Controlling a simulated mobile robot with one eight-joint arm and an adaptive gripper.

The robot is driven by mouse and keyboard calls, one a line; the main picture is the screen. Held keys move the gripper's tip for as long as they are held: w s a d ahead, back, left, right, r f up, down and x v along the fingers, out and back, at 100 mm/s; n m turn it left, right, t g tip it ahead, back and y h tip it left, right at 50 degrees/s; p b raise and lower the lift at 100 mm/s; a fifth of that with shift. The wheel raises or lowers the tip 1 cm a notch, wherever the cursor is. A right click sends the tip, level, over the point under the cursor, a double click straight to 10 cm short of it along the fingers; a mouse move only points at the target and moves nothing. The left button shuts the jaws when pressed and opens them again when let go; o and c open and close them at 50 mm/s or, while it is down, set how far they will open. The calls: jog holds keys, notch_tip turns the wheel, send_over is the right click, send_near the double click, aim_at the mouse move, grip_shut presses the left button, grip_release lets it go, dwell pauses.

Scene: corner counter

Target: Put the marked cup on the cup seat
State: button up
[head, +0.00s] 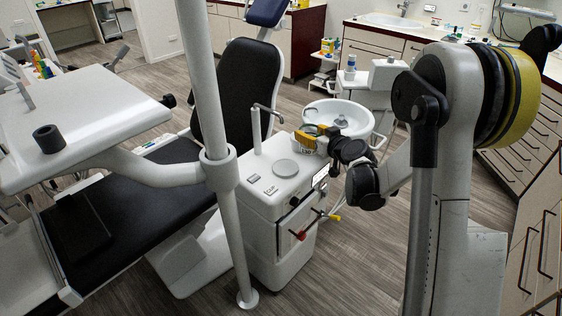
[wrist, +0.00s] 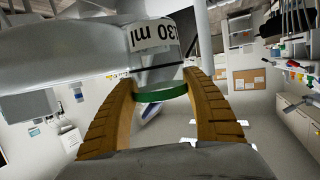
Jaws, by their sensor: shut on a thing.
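My gripper (head: 319,131) with its yellow-brown fingers is above the white dental unit, beside the basin. In the wrist view the two fingers (wrist: 161,84) are closed on both sides of the marked cup (wrist: 160,60). It is pale, with a black "30 ml" print that reads upside down and a green band near the fingers. In the head view only a small part of the cup (head: 304,142) shows by the fingertips. A round grey disc, apparently the cup seat (head: 286,168), lies on the unit's top, below and left of my gripper, with small print near it.
A thin metal spout (head: 257,128) rises left of the disc. The white basin (head: 352,111) is behind my gripper. A white pole (head: 208,90) stands in front of the black chair (head: 239,88).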

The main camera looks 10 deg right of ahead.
jog(key=w+a+f+b, duration=0.1)
jog(key=a+f, duration=0.1)
jog(key=f, duration=0.1)
jog(key=w+a+f+b, duration=0.1)
jog(key=a+f+b, duration=0.1)
jog(key=a+f, duration=0.1)
jog(key=w+a+f+b, duration=0.1)
jog(key=a+f+b, duration=0.1)
jog(key=f, duration=0.1)
jog(key=shift+w+a+f, duration=0.1)
jog(key=shift+w+a, duration=0.05)
jog(key=shift+w, duration=0.15)
jog(key=o, duration=1.2)
jog(key=shift+c, duration=0.2)
